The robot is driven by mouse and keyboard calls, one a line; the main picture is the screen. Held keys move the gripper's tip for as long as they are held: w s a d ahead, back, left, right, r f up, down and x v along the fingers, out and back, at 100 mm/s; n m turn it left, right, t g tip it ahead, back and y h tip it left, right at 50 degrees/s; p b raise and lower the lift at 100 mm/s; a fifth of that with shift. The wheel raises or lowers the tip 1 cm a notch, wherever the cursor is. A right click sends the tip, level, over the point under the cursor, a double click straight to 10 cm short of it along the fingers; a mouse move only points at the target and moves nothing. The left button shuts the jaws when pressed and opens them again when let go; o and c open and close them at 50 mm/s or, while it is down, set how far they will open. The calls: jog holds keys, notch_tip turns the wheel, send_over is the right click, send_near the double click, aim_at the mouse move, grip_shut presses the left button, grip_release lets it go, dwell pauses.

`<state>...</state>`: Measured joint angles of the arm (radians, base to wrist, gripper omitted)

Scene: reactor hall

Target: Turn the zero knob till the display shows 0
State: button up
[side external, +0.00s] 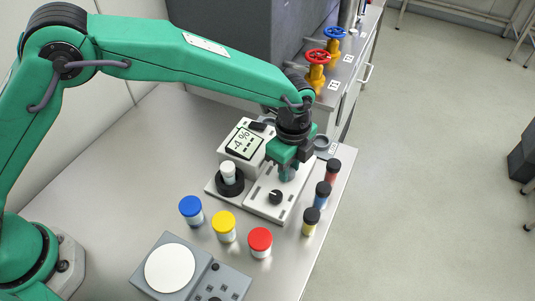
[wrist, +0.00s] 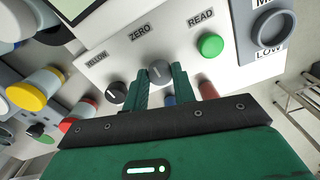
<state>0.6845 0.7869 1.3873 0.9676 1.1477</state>
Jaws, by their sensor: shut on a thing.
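The grey zero knob (wrist: 160,72) sits under the ZERO label on a white panel (wrist: 115,65). My gripper (wrist: 160,82) is shut on it, one green finger on each side. In the side view my gripper (side external: 290,164) points down over the far part of the white panel (side external: 261,203) and hides the knob. The display (side external: 245,140) stands on a white box behind the panel and appears to read -4 %. A black knob (wrist: 117,92) with a white pointer line is left of the zero knob, and a green button (wrist: 210,45) labelled READ is to its right.
A white-capped vial (side external: 228,172) stands in a black holder left of the panel. Blue (side external: 190,210), yellow (side external: 223,225) and red (side external: 260,242) capped jars stand in front. Several black-capped vials (side external: 322,192) line the right. A grey device (side external: 207,270) with a white disc is nearest.

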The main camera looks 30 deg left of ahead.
jog(key=shift+n, duration=0.3)
jog(key=n, duration=0.3)
jog(key=shift+r+n, duration=0.1)
jog(key=shift+n, duration=2.1)
jog(key=o, duration=1)
jog(key=shift+r, duration=0.1)
